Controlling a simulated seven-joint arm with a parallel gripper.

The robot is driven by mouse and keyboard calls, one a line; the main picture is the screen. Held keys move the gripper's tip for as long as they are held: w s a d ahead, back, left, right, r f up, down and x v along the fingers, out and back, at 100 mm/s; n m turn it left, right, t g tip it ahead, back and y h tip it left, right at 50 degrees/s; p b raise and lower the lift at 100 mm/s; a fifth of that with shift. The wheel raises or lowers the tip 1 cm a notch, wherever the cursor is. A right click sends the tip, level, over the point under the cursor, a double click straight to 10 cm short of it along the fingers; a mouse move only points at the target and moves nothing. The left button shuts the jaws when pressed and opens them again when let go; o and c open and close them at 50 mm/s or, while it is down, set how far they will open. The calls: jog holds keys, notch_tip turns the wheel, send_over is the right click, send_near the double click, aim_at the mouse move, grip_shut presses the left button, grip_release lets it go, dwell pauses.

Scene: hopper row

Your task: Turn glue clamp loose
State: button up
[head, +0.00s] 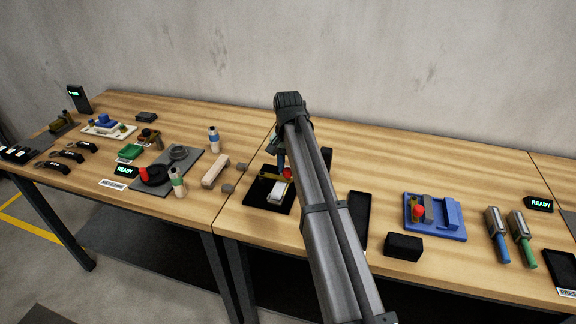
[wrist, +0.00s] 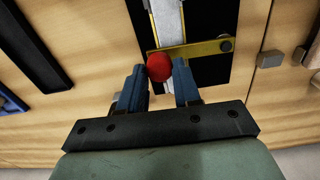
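The clamp stands on a black base (head: 252,200) in the middle of the bench, left of my arm. Its brass-coloured bar (wrist: 200,49) crosses a pale silver strip (wrist: 168,22) and has a dark pivot at its right end in the wrist view. A round red knob (wrist: 159,67) sits at the bar's other end. In the head view my arm hides part of the clamp.
A black tray (head: 359,222) and a black block (head: 404,247) lie right of my arm. A blue fixture (head: 448,214) stands further right. A wooden block (head: 215,173) and small grey blocks lie left of the clamp. Bare bench lies between these.

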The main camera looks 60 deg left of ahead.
grip_shut()
jog(key=shift+s+d, duration=0.1)
dwell(0.3)
jog(key=s+m, duration=0.1)
jog(key=s+d+m, duration=0.1)
jog(key=m, duration=0.1)
jog(key=shift+d, duration=0.25)
jog(key=s+m, duration=0.1)
jog(key=m, duration=0.1)
jog(key=s+d+m, duration=0.1)
jog(key=s+m, duration=0.1)
jog(key=shift+m, duration=0.4)
jog(key=s+m, duration=0.2)
jog(key=m, duration=0.1)
jog(key=s+m, duration=0.1)
jog(key=shift+s+a+m, duration=0.15)
jog(key=shift+a+m, duration=0.1)
jog(key=shift+m, duration=0.05)
jog(key=shift+s+a+m, duration=0.2)
jog(key=shift+s+m, duration=0.25)
jog(key=shift+m, duration=0.15)
jog(key=shift+s+a+m, duration=0.15)
jog(key=shift+s+m, duration=0.25)
jog(key=shift+m, duration=0.2)
jog(key=shift+s+a+m, duration=0.3)
jog(key=shift+s+m, duration=0.1)
jog(key=shift+m, duration=0.3)
jog(key=shift+s+a+m, duration=0.3)
jog(key=shift+s+m, duration=0.1)
jog(key=shift+m, duration=0.3)
